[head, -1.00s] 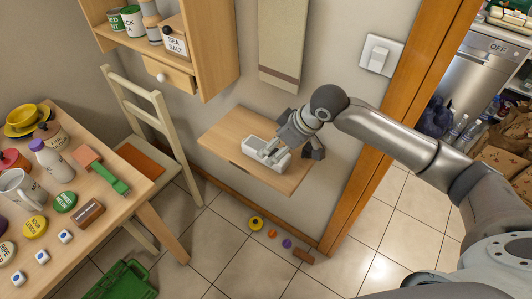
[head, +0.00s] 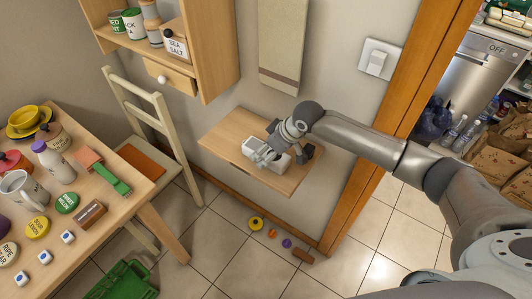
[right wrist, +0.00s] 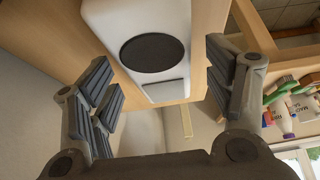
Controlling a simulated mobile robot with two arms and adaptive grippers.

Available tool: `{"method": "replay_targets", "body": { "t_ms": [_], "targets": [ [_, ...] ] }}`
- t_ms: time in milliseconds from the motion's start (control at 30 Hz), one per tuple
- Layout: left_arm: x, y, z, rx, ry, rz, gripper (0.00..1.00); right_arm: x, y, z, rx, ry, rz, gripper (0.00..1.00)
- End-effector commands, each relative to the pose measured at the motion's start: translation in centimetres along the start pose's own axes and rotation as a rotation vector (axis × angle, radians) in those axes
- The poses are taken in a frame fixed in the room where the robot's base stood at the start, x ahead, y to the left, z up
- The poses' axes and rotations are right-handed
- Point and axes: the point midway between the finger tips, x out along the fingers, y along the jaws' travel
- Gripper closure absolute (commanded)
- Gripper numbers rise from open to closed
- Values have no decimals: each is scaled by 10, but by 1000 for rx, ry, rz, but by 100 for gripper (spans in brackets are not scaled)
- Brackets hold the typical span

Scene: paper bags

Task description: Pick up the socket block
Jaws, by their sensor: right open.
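The socket block, a white block (head: 251,146), lies on a small wooden wall shelf (head: 224,135). In the right wrist view the white block (right wrist: 170,14) shows a black round disc and a grey rectangle on its face. My right gripper (head: 282,153) is at the block, with its fingers spread. In the right wrist view the open right gripper (right wrist: 158,78) has one finger pad on each side of the block, with gaps between. In the head view the gripper hides part of the block. My left gripper is not in view.
The wall is right behind the shelf, with a light switch (head: 378,59) and a wooden door frame (head: 350,195) to the right. A chair (head: 150,115) and a cluttered table (head: 135,205) stand to the left. Small items lie on the floor below.

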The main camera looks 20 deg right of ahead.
Motion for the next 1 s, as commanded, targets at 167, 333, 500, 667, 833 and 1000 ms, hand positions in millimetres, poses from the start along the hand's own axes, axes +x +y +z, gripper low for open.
{"method": "replay_targets", "body": {
  "t_ms": [167,333,500,667,833,1000],
  "targets": [
    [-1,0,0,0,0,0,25,12,0,0,0,0,1,25],
    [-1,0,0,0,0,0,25,13,0,0,-1,0,1,25],
    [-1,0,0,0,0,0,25,13,0,0,-1,0,1,39],
    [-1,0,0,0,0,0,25,12,0,0,-1,0,1,60],
    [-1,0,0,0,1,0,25,12,0,0,-1,1,1,78],
    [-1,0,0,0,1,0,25,12,0,0,-1,1,1,78]
  ]
}}
